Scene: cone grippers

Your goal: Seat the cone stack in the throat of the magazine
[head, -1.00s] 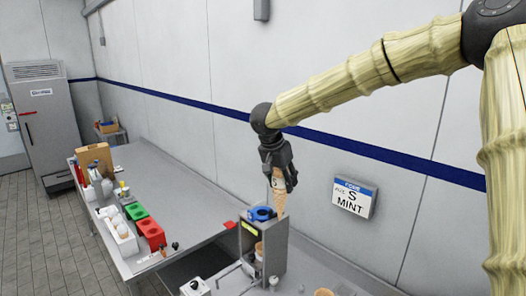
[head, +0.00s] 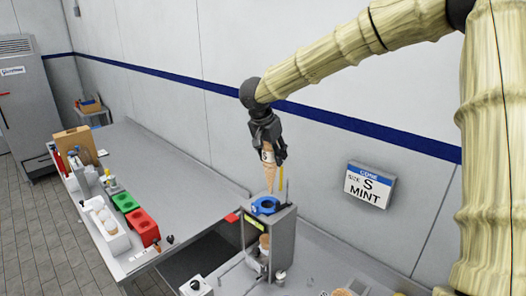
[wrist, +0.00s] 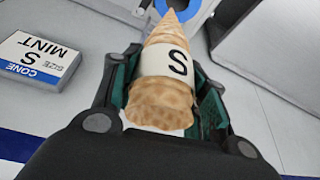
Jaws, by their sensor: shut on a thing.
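My gripper (head: 267,150) is shut on the cone stack (head: 269,175), tan wafer cones in a white sleeve marked S. It holds the stack tip down, nearly upright, above the magazine (head: 284,240). The magazine is a grey box with a blue ring (head: 265,205) around its throat on top. In the head view the tip appears just above the ring, apart from it. In the wrist view the stack (wrist: 164,75) lies between the green finger pads, and its tip overlaps the blue ring (wrist: 186,8). The throat's inside is hidden there.
A wall sign (head: 369,186) reads cone size S, mint. Red (head: 143,227) and green (head: 125,203) holders stand on the long table (head: 170,180) at left.

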